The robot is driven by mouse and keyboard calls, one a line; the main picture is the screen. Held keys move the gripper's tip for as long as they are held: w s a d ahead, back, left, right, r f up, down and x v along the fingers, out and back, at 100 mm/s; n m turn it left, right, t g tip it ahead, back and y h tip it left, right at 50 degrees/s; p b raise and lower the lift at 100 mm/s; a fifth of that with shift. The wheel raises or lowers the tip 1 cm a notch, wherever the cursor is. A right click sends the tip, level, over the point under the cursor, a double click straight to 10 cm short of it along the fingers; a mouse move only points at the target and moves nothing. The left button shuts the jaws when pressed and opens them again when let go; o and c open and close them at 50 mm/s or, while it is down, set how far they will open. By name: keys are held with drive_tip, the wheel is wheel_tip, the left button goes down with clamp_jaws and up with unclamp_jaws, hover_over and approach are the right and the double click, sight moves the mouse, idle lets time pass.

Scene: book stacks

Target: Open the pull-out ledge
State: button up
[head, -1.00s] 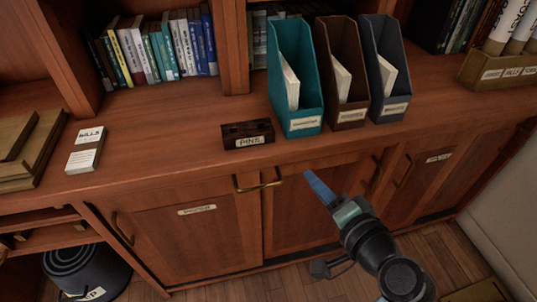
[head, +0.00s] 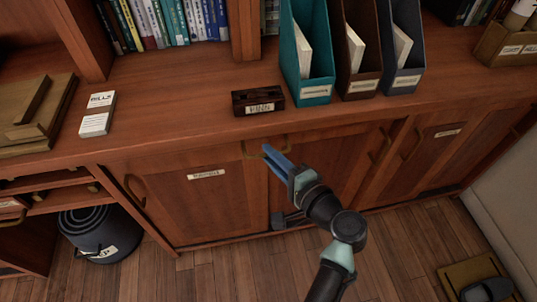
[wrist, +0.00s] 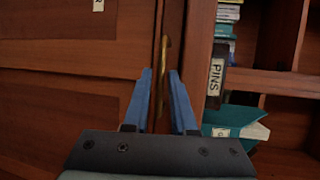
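A brass bar handle (head: 250,150) runs level just under the front edge of the counter, above the cabinet doors. I take it as the pull-out ledge's handle; the ledge's outline is hard to make out and no board stands out from the front. My gripper (head: 266,149) is at this handle, its blue fingers covering part of it in the head view. In the wrist view the handle (wrist: 165,60) stands upright in the picture, between the two spread fingers of my gripper (wrist: 160,76). Contact with the fingers is not clear.
On the counter (head: 185,110) above stand a dark PINS box (head: 258,101) and teal, brown and grey file holders. Cabinet doors (head: 215,205) with brass handles lie below. A dark bin (head: 100,235) is at lower left. The floor in front is mostly clear.

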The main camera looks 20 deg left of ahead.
drive_tip(key=shift+x, duration=0.75)
clamp_jaws()
idle(0.9)
